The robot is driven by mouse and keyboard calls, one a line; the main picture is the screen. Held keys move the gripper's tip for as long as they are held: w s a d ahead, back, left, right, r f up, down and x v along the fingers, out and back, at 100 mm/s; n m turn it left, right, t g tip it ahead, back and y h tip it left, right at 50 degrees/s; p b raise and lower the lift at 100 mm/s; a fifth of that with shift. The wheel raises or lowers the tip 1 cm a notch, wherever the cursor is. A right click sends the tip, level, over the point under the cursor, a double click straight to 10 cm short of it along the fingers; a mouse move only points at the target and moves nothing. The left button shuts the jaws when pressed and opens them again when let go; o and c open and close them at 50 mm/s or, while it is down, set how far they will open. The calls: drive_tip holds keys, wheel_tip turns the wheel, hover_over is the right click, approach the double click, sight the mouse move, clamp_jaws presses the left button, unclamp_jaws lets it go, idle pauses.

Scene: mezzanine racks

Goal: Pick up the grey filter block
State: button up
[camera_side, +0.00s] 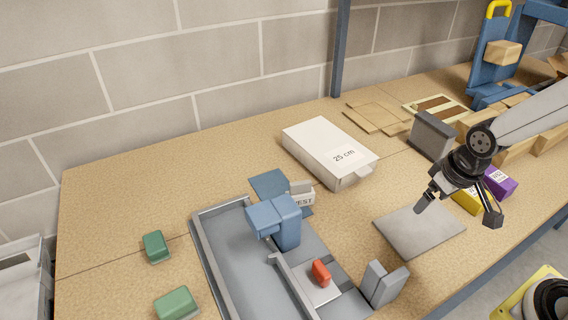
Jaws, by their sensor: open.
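A dark grey upright block (431,137) stands on the wooden bench, behind and left of my gripper; it looks most like the grey filter block. Part of its right side is close to my arm in the picture. My gripper (458,208) is open and empty, its two fingers spread wide apart. It is over the right part of the bench, near a flat grey plate (408,235). The left finger appears over the plate's upper edge; I cannot tell how high above it. No finger touches the dark grey block.
A yellow block (466,201) and a purple labelled box (498,182) lie behind my gripper. A white "25 cm" box (318,145) is further left. A grey tray (212,257) with blue parts stands at front centre. Two green blocks (156,246) lie left. Cardboard pieces (377,120) lie at the back.

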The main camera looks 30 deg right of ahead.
drive_tip(key=w+d+m+t+h, duration=0.15)
drive_tip(key=w+d+t, duration=0.35)
drive_tip(key=w+d, duration=0.9)
drive_tip(key=n+t+y, duration=0.2)
drive_tip(key=t, duration=0.3)
approach(439, 124)
drive_tip(key=w, duration=0.2)
drive_tip(key=shift+w+a+f+m+h, duration=0.1)
drive_tip(key=shift+f+m+h, duration=0.15)
drive_tip(key=shift+f, duration=0.2)
drive_tip(key=shift+w, duration=0.1)
drive_tip(key=shift+x, duration=1.2)
drive_tip(key=shift+w+f, duration=0.1)
drive_tip(key=shift+x, duration=2.5)
